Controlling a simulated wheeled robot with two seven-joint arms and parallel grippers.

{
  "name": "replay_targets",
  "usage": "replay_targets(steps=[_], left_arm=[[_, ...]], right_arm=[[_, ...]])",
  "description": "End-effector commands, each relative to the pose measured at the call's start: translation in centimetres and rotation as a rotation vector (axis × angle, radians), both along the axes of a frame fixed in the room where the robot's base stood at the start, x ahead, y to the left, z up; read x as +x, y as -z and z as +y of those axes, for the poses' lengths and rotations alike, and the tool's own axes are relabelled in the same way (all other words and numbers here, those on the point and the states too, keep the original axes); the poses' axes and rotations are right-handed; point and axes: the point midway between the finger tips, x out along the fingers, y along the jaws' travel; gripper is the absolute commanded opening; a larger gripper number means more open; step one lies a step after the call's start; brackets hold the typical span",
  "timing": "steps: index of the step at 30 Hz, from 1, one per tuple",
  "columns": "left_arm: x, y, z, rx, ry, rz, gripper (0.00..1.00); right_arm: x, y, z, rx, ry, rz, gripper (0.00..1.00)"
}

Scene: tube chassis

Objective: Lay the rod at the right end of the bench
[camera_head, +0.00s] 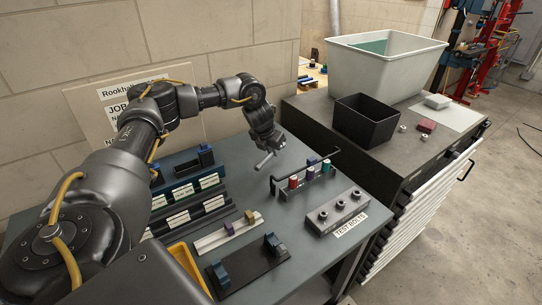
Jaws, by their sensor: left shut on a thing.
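My left gripper (269,146) hangs above the back middle part of the bench, pointing down. It is shut on a short grey metal rod (263,162), which is tilted and held clear of the bench top. The gripper's fingers hide part of the rod. The bench (285,212) has a dark blue-grey top, and its right end lies beside a dark cabinet. My right gripper is not in view.
A rack with a black handle and coloured cylinders (310,182) and a grey block of bolts (337,212) labelled TEST BOLTS stand toward the bench's right end. Labelled rails (190,190), a white rail (228,234) and a black plate with blue blocks (247,268) lie leftward.

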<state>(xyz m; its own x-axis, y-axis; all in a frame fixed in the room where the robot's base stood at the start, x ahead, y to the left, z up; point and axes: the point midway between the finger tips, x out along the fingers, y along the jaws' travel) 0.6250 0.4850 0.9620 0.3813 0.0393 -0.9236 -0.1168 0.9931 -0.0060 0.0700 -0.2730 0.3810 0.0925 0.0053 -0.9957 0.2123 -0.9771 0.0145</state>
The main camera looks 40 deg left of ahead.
Motion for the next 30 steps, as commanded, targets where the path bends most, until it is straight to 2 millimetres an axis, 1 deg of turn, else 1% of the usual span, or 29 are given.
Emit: replay_targets(steps=[3,9,10,12,15,17,29,30], left_arm=[[0.3,0.7,0.5,-0.001,0.0,0.001,0.0],[0.4,1.2,0.9,-0.001,0.0,0.0,0.0],[0.5,1.4,1.1,0.0,-0.001,0.001,0.0],[0.5,2.6,1.0,0.0,0.001,0.004,0.0],[0.5,3.8,1.0,0.0,0.002,0.002,0.0],[0.5,4.3,1.0,0.0,0.002,0.0,0.0],[0.5,4.8,1.0,0.0,0.001,-0.001,0.0],[0.5,4.7,1.0,0.0,0.002,-0.001,0.2]], right_arm=[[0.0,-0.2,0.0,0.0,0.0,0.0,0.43],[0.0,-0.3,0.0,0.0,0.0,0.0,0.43],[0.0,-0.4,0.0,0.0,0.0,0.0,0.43],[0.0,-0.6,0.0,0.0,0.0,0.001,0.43],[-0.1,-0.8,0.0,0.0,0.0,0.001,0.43],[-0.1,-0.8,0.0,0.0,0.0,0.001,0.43],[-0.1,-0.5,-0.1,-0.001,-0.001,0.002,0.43],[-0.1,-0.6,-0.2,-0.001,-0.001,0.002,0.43]])
